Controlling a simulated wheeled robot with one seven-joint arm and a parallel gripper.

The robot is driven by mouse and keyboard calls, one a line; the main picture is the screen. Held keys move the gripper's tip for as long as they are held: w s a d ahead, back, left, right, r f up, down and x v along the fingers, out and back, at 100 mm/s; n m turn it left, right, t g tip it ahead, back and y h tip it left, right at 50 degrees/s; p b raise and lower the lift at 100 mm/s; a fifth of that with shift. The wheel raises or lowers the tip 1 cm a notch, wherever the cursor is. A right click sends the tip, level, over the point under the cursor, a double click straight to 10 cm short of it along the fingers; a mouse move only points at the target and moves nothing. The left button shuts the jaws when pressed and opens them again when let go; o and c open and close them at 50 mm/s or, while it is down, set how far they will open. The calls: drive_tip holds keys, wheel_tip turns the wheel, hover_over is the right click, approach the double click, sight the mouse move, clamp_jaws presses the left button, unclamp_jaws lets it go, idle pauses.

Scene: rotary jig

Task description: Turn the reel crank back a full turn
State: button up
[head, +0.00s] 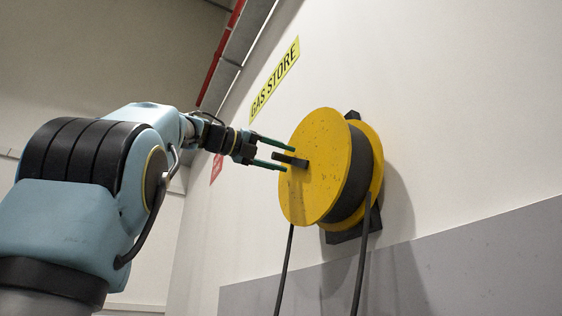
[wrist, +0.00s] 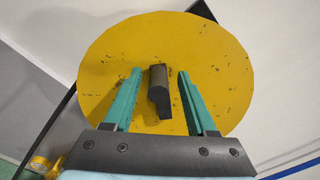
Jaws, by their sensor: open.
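The yellow hose reel (head: 318,190) is mounted on the wall, with black hose wound between its two discs. The dark crank (head: 290,160) stands out from the front disc. In the wrist view the crank (wrist: 159,92) lies between the two green fingers, with a gap on each side. My gripper (head: 288,159) is open at the reel's face, one finger above the crank and one below it in the head view. In the wrist view my gripper (wrist: 160,80) points at the yellow disc (wrist: 115,60). I cannot tell how far the fingertips are from the disc.
Two hose lengths hang below the reel, one at the left (head: 284,270) and one at the right (head: 361,260). A yellow "GAS STORE" sign (head: 274,80) is on the wall above. A red pipe (head: 220,55) runs further back. The wall right of the reel is bare.

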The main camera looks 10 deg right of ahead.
drive_tip(key=b+v, duration=0.1)
drive_tip(key=v, duration=0.9)
drive_tip(key=shift+a, duration=0.35)
